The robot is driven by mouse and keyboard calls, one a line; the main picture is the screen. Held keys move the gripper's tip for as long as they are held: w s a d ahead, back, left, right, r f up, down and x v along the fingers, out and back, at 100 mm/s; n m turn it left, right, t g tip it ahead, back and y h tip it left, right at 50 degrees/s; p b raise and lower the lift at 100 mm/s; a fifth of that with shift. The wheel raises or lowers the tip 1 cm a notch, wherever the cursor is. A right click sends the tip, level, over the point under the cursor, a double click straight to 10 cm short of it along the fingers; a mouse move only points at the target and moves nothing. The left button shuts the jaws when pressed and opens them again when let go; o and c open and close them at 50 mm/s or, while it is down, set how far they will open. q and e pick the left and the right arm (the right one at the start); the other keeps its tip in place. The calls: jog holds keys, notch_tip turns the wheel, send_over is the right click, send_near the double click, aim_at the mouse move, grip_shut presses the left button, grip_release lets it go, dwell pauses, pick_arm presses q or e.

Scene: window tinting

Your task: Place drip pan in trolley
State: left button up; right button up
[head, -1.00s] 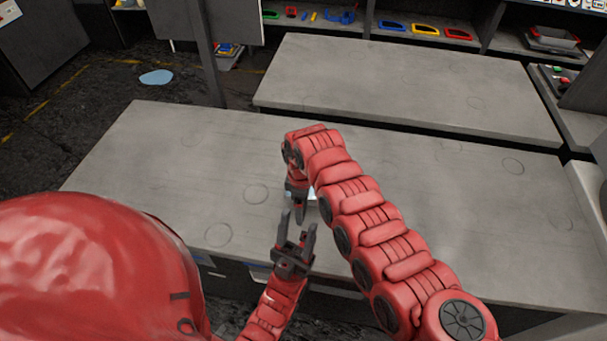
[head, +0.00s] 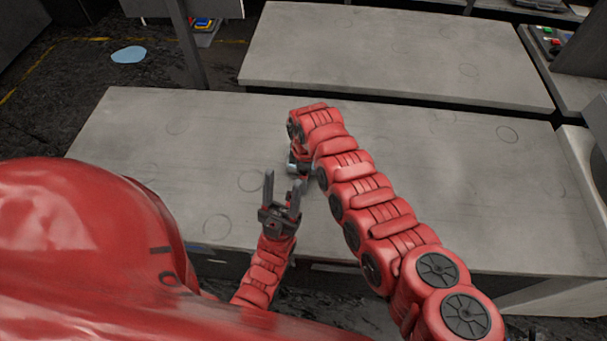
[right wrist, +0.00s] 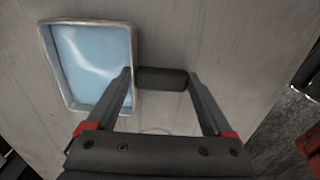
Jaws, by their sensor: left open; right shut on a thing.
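The drip pan (right wrist: 92,65), a shallow tray with a pale metal rim and a light blue inside, shows at the left of the right wrist view. Its short dark handle (right wrist: 162,78) lies between the fingertips of my right gripper (right wrist: 161,76), which is shut on it. In the head view my right arm largely hides that gripper and the pan, over the near worktop. My left gripper (head: 283,185) is open and empty at the worktop's front edge, fingers pointing away from me. I cannot make out a trolley.
The near grey worktop (head: 450,190) is bare apart from faint ring marks. A second worktop (head: 390,50) stands behind it across a narrow gap. A post (head: 190,50) rises at the back left. A light blue patch (head: 128,54) lies on the dark floor.

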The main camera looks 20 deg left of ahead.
jog(key=shift+w+d+f, duration=0.1)
jog(key=shift+d+f, duration=0.05)
jog(key=shift+f, duration=0.1)
jog(key=o, duration=1.2)
jog(key=shift+c, duration=0.2)
jog(key=shift+o, duration=0.2)
jog(key=shift+a, duration=0.2)
jog(key=shift+r, duration=0.4)
jog(key=shift+w+r, duration=0.1)
jog(key=shift+r, duration=0.05)
notch_tip(320, 180, up, 11)
jog(key=b, duration=0.2)
jog(key=shift+r, duration=0.2)
